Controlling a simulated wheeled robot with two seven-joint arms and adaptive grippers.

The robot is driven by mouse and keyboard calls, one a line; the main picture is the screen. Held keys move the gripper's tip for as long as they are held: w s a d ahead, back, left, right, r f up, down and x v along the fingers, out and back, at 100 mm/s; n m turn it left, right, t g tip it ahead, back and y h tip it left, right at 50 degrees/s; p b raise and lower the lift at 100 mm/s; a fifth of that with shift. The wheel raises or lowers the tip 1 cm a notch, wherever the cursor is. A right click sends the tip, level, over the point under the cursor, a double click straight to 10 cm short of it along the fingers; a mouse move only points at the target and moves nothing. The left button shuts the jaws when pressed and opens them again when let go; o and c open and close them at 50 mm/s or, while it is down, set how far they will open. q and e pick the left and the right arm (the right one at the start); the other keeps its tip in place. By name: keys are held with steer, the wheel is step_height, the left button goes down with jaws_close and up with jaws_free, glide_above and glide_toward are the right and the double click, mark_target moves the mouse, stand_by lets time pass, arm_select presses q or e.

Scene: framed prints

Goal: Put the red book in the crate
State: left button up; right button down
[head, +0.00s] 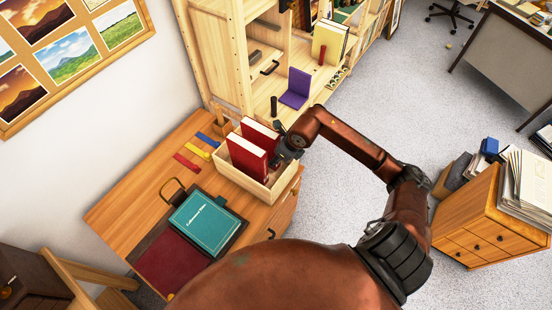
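The light wooden crate (236,178) stands on the brown desk. Two red books with pale page edges stand upright in it: a nearer red book (245,158) and a farther red book (262,136). My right gripper (281,143) is at the crate's right side, close beside the books. Its fingers are dark and small, partly hidden by the wrist, so I cannot tell whether they touch or hold a book. My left gripper is not in view.
On the desk (135,198) lie a teal book (205,222), a dark red item (172,262) and coloured strips (198,153). A wooden shelf (215,60) with a purple object (296,88) stands behind. A drawer cabinet (492,215) is at right, with open floor between.

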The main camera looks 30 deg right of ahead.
steer(key=c, duration=1.9)
jaws_free()
steer(key=p+v, duration=0.1)
steer(key=v, duration=1.1)
